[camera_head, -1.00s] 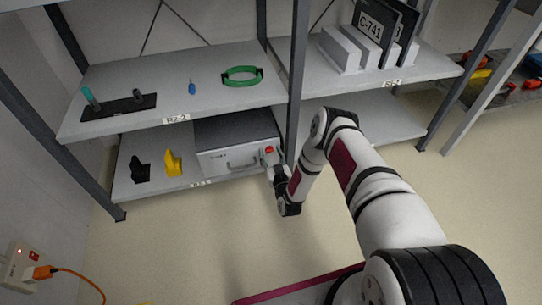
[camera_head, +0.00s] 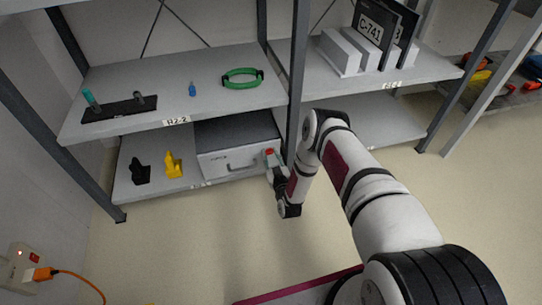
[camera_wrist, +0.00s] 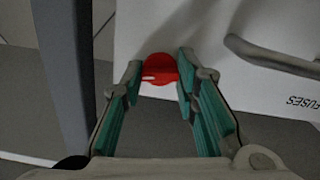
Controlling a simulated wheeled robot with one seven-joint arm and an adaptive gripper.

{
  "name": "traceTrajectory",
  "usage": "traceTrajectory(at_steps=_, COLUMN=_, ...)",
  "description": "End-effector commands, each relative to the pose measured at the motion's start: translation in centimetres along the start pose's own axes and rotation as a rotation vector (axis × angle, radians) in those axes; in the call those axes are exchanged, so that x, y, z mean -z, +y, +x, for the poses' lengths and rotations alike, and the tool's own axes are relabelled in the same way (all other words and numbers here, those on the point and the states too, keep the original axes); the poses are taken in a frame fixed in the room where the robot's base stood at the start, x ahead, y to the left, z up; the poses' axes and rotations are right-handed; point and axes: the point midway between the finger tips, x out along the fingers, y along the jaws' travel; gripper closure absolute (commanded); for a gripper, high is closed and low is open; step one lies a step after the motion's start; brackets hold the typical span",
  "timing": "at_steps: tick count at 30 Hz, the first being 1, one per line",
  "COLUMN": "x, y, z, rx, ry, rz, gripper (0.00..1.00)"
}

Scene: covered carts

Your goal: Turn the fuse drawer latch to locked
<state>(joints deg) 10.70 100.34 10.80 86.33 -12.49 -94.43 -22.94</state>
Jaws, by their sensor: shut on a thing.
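The fuse drawer (camera_head: 238,160) is a grey box on the lower shelf, with a bar handle on its white front. The drawer front (camera_wrist: 210,35) fills the top of the wrist view, with the handle (camera_wrist: 275,58) and the word FUSES at right. The red latch (camera_head: 269,152) sits at the right end of the front. In the wrist view the red latch (camera_wrist: 160,68) is between the fingertips. My gripper (camera_wrist: 160,76) is shut on the latch, its teal-padded fingers on either side. The fingers hide the latch's sides, and I cannot tell its lock position.
A dark shelf post (camera_head: 297,85) stands just right of the latch. A black part (camera_head: 140,172) and a yellow part (camera_head: 173,166) stand left of the drawer. The upper shelf (camera_head: 220,97) holds a green ring (camera_head: 242,84).

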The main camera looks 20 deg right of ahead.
Motion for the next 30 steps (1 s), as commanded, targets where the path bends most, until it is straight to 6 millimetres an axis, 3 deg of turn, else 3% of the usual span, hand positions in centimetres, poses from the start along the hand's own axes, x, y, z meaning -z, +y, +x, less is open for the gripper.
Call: traceTrajectory(at_steps=30, x=-0.08, y=-0.13, z=-0.04, rx=0.004, ry=0.0, rz=-0.955, gripper=1.0)
